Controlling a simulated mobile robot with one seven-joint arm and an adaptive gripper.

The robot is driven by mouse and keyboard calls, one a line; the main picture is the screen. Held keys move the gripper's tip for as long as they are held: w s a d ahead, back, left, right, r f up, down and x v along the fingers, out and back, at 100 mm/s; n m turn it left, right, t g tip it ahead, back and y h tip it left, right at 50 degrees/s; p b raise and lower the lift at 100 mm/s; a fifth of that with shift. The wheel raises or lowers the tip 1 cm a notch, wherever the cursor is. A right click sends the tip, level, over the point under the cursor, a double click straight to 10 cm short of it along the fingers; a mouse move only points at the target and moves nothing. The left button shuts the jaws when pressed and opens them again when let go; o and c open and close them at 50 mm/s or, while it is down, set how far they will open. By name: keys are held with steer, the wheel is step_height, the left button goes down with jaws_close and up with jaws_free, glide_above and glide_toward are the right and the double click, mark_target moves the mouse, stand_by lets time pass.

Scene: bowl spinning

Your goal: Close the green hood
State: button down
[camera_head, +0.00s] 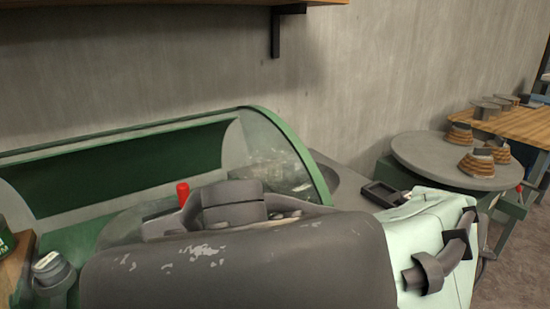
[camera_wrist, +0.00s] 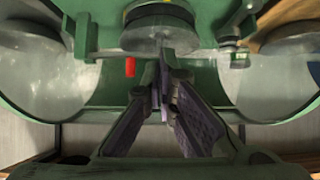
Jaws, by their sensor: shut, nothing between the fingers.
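The green hood (camera_head: 250,112) fills the left and middle of the head view. It has a green rim and curved clear sides. A dark green panel (camera_head: 130,165) shows behind the clear part. A small red knob (camera_head: 183,190) stands in front of it. Contact cannot be told. My gripper is not clearly visible in the head view.
A grey round table (camera_head: 430,150) with several ribbed brown items stands at the right. A wooden table (camera_head: 515,125) is behind it. A wooden shelf (camera_head: 170,8) with a dark bracket is above on the concrete wall. A small lidded container (camera_head: 50,268) is at lower left.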

step_height(320, 180, up, 10)
steer(key=p, duration=0.5)
steer(key=shift+p, duration=0.3)
steer(key=shift+f, duration=0.1)
